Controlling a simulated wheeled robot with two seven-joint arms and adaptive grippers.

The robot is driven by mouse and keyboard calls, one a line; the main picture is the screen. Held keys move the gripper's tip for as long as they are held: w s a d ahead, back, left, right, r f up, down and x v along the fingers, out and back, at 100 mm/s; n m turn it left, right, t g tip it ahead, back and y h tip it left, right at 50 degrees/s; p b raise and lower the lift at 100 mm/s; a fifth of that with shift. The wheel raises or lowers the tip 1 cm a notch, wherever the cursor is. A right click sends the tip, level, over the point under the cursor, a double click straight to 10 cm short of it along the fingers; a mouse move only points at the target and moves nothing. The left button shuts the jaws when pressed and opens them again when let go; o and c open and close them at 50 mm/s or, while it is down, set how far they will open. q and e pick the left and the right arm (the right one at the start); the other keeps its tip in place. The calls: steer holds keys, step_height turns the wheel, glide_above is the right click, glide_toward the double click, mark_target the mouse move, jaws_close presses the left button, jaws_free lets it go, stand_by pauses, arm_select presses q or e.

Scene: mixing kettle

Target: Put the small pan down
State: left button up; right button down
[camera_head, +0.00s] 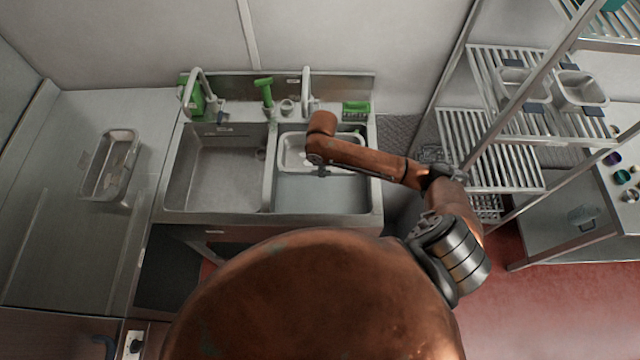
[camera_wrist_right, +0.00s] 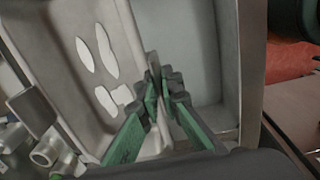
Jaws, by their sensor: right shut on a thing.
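The small pan (camera_head: 291,152) is a grey metal rectangular pan in the right sink basin. White patches mark its inside in the right wrist view (camera_wrist_right: 72,75). My right gripper (camera_head: 322,170) reaches over the basin from the right. In the wrist view its green and black fingers (camera_wrist_right: 163,88) are closed on the pan's rim. My arm hides part of the pan in the head view. I cannot tell whether the pan touches the basin floor. My left gripper is in neither view.
The left basin (camera_head: 222,175) looks empty. Taps (camera_head: 306,90) and green items stand behind the sink. Another metal pan (camera_head: 97,170) sits on the left counter (camera_head: 80,235), which has free room. A wire rack (camera_head: 490,150) holding more pans (camera_head: 580,90) stands at right.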

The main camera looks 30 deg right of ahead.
step_height(320, 180, down, 17)
stand_by(0.5)
steer(key=shift+f, duration=0.1)
steer(key=c, duration=2.5)
jaws_free()
steer(key=o, duration=0.4)
step_height(320, 180, up, 12)
steer(key=shift+s+a+r, duration=0.1)
steer(key=shift+s+a, duration=0.05)
